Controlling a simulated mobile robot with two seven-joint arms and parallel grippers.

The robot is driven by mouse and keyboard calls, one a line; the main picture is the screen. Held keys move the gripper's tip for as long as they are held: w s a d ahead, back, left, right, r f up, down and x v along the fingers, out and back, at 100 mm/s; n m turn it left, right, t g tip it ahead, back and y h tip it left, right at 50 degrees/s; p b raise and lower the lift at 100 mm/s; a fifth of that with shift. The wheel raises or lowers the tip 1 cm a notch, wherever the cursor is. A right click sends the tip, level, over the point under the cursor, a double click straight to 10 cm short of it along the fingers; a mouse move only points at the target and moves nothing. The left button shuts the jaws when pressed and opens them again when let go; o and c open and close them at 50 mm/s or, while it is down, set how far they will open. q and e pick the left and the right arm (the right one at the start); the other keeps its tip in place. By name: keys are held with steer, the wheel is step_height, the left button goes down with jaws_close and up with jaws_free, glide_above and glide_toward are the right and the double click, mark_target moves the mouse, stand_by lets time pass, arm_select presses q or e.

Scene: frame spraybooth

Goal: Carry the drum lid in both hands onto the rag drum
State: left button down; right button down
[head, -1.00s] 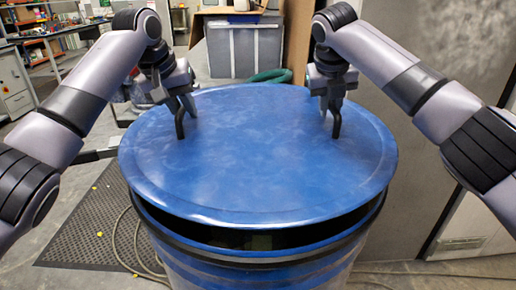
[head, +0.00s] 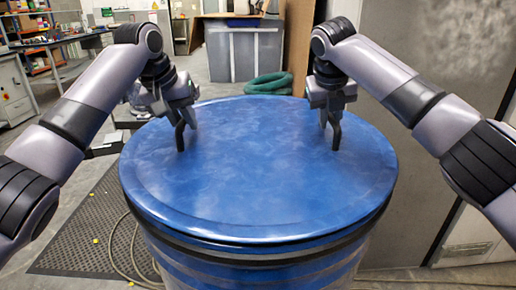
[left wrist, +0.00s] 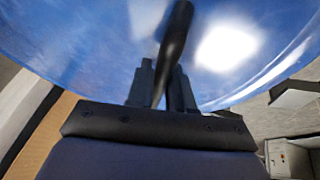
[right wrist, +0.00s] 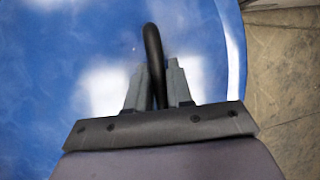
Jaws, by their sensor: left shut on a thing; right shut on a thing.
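The blue round drum lid (head: 258,185) lies over the top of the rag drum (head: 265,272), roughly level, its rim meeting the drum's top edge with no dark gap visible at the front. My left gripper (head: 180,112) is shut on the lid's left black handle (head: 180,137); this handle also shows between the fingers in the left wrist view (left wrist: 174,50). My right gripper (head: 333,108) is shut on the right black handle (head: 336,136), which also shows in the right wrist view (right wrist: 153,50). The drum's inside is hidden by the lid.
A grey bin (head: 245,52) and a coiled green hose (head: 270,84) stand behind the drum. A dark perforated mat (head: 85,245) and a thin hose lie on the floor at left. A grey wall panel (head: 400,150) rises close on the right.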

arm_select(q)
steer(key=shift+f+b, duration=0.7)
arm_select(e)
steer(key=shift+d+f, duration=0.1)
steer(key=shift+f, duration=0.6)
arm_select(q)
steer(key=c, duration=1)
jaws_free()
arm_select(e)
steer(key=c, duration=1)
jaws_free()
arm_select(q)
steer(key=shift+r, duration=0.15)
arm_select(e)
steer(key=shift+s+r, duration=0.1)
steer(key=shift+r, duration=0.15)
arm_select(q)
steer(key=v, duration=1.2)
arm_select(e)
steer(key=v, duration=1.1)
steer(key=shift+s+r, duration=0.15)
steer(key=shift+r, duration=0.1)
